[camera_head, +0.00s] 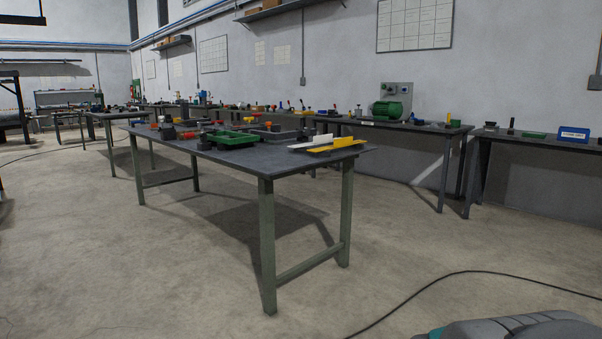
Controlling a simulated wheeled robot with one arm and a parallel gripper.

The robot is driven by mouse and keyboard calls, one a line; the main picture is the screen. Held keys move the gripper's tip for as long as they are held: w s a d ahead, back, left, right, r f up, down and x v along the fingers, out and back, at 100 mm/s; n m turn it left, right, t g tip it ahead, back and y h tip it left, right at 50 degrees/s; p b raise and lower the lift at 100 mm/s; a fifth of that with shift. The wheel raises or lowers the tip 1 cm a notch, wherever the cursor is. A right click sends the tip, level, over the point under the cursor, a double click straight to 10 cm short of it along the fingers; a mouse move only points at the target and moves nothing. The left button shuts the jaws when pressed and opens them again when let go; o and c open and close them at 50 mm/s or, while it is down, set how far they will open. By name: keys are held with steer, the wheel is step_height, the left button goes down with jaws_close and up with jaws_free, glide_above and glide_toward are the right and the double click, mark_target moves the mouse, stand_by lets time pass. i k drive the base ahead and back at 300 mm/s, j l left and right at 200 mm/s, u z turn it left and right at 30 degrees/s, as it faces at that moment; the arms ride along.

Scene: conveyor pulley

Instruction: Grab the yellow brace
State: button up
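A long yellow piece (343,144), which looks like the yellow brace, lies near the right end of the dark-topped table (240,157). It is close to a white strip (311,142), and both seem to rest on or beside a dark low part. From this distance I cannot tell whether they touch. My gripper is not in view. A grey and teal rounded shape at the bottom right edge may be part of my own body.
The table also holds a green tray (231,139) and several small parts. A wall bench behind carries a green motor (387,110) and a blue bin (573,134). Bare concrete floor lies before the table. A black cable (440,280) crosses it at the right.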

mark_target(340, 142)
steer(key=i+j+z, duration=0.1)
steer(key=i, duration=0.95)
